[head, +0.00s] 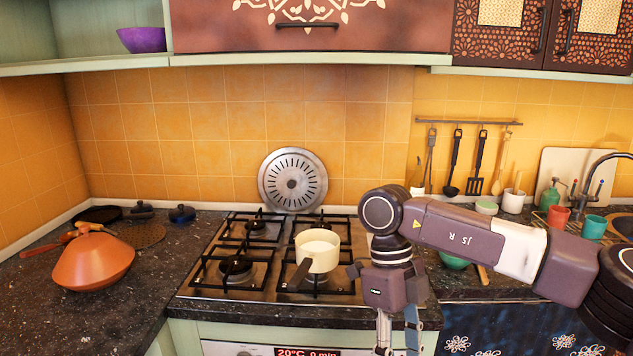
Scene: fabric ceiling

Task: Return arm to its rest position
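My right arm (460,232) comes in from the right, with its forearm reaching across in front of the counter. My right gripper (398,335) points down in front of the counter's front edge, just right of the stove. Its two fingers are apart, with nothing seen between them; the tips are near the bottom edge of the picture. My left arm and gripper are not in view.
A cream saucepan (318,250) stands on the gas stove (215,290), left of my gripper. An orange tagine (93,262) sits on the left counter. My arm partly hides a green bowl (453,261). Cups (557,217) stand near the tap at right.

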